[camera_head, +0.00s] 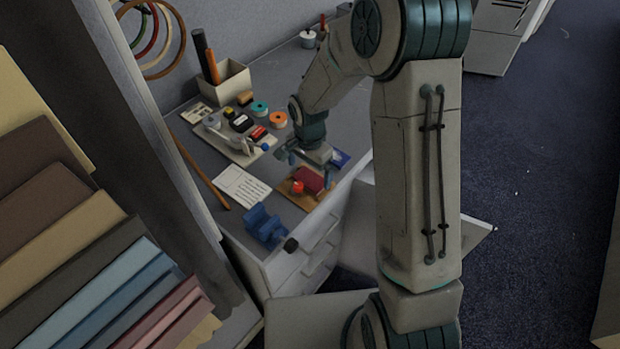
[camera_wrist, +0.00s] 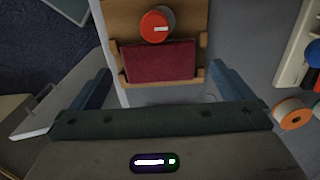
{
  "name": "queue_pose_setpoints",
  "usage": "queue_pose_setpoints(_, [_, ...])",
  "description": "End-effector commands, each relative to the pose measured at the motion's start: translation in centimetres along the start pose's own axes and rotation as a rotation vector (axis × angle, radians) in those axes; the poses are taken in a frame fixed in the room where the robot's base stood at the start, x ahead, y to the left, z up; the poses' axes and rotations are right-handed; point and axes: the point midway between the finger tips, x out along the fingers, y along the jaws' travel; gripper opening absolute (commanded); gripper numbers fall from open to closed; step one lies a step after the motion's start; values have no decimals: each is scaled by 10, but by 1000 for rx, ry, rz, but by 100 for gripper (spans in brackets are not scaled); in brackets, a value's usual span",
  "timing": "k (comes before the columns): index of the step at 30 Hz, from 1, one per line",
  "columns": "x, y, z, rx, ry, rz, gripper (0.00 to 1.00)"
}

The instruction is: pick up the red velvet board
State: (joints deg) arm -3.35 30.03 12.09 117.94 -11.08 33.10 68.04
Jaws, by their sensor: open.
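The red velvet board (camera_wrist: 158,62) is a dark red flat block seated in a light wooden holder (camera_wrist: 146,13) in the wrist view. In the head view the red board (camera_head: 308,179) lies on the wooden base (camera_head: 299,201) near the table's front edge. A bright red round piece with a white mark (camera_wrist: 156,26) sits beside it; it also shows in the head view (camera_head: 297,187). My gripper (camera_wrist: 160,88) is open and empty, its two blue fingers apart on either side of the board's near edge. In the head view my gripper (camera_head: 306,158) is just behind the board, partly hidden by my wrist.
A blue clamp-like object (camera_head: 264,226) and a white card (camera_head: 241,186) lie left of the wooden base. A pale tray of small items (camera_head: 240,157), tape rolls (camera_head: 278,119) and a pen holder (camera_head: 232,84) stand further back. A drawer cabinet (camera_head: 318,240) is below the table edge.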

Motion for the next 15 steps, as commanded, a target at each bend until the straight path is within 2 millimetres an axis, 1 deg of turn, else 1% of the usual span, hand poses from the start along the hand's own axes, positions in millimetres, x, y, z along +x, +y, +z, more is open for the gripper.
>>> queue_pose_setpoints(3, [15,2,-3,0,-3,3,100])
queue_pose_setpoints(7, [27,1,-3,0,-2,1,100])
queue_pose_setpoints(15, [30,1,-4,1,0,-2,100])
